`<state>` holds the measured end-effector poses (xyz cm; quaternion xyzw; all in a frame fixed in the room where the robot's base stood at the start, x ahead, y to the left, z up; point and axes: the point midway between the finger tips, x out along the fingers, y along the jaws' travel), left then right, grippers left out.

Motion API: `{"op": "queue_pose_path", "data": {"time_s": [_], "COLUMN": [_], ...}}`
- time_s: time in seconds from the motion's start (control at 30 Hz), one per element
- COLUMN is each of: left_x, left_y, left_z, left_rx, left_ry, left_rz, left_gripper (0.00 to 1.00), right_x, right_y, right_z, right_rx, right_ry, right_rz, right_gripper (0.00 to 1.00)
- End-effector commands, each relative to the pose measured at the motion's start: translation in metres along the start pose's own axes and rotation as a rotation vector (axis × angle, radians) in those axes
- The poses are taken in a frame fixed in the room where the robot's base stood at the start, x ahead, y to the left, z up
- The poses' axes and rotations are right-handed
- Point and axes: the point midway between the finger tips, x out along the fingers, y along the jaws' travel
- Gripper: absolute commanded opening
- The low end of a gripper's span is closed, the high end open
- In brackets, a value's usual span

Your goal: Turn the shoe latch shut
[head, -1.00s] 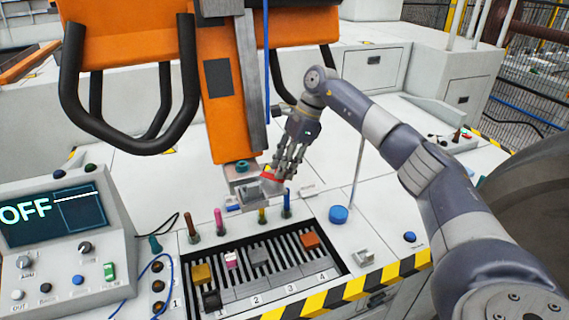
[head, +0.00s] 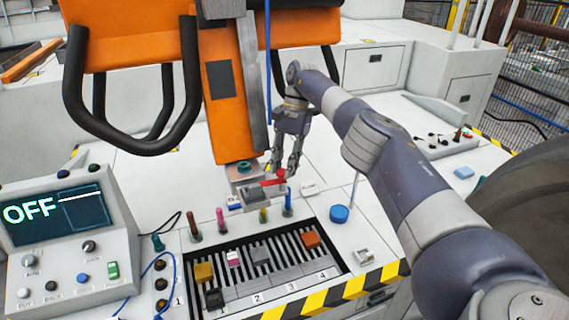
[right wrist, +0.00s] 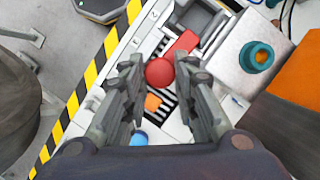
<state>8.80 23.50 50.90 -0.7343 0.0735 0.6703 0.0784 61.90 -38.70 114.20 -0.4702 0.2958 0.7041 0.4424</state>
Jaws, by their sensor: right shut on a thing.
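The shoe latch is a red lever (head: 270,183) with a round red knob, on a grey metal shoe block (head: 256,191) under the orange column. In the head view the lever points right from the block. My right gripper (head: 284,170) reaches down from above, its fingers around the knob end. In the right wrist view the red knob (right wrist: 159,72) sits between the two fingertips, and the red lever (right wrist: 183,45) runs up and right from it. The gripper is shut on the latch; finger contact is hard to see. My left gripper is not in view.
The orange column (head: 228,110) with black bar handles (head: 188,90) stands close left of my right gripper. In front are upright coloured pegs, a slotted tray (head: 290,283) with small blocks, and a blue button (head: 339,214). A control panel (head: 55,225) reading OFF is at left.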

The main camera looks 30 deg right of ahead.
Motion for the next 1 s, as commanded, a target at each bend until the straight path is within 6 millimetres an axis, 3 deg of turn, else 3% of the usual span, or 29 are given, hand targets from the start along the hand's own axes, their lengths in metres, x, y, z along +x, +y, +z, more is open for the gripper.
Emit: {"op": "queue_pose_path", "data": {"time_s": [1.0], "left_x": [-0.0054], "left_y": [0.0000], "left_z": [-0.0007], "left_rx": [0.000], "left_ry": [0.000], "left_rz": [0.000], "left_gripper": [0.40], "right_x": [-0.0004], "right_y": [-0.0013], "right_z": [0.0021], "right_rx": [-0.111], "right_ry": [-0.002], "right_rz": [0.043], "right_gripper": [0.03]}}
